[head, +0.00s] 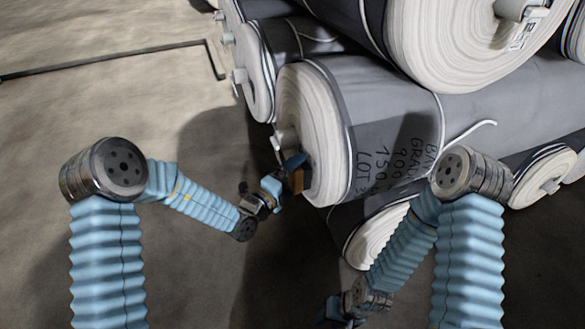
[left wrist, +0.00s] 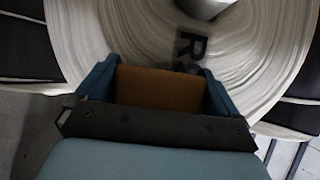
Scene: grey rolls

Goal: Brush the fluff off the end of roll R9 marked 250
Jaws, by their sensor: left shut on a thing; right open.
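My left gripper (head: 284,177) is shut on a brown block, which looks like the brush (head: 296,182), close to the end face of a large grey roll (head: 312,125). In the left wrist view the brush (left wrist: 160,90) sits between the blue fingers, in front of a pale, layered roll end (left wrist: 110,40). A dark label with the letter R (left wrist: 190,44) shows there; its number is hidden, so I cannot tell which roll it is. I cannot tell whether the brush touches the face. No fluff or 250 mark can be made out. My right gripper (head: 338,312) is open, low at the bottom.
More rolls are stacked around: a big one above (head: 450,45), one at the upper left (head: 257,75), one below (head: 375,235) and one at the right (head: 540,178). A cord end (head: 470,130) sticks out.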

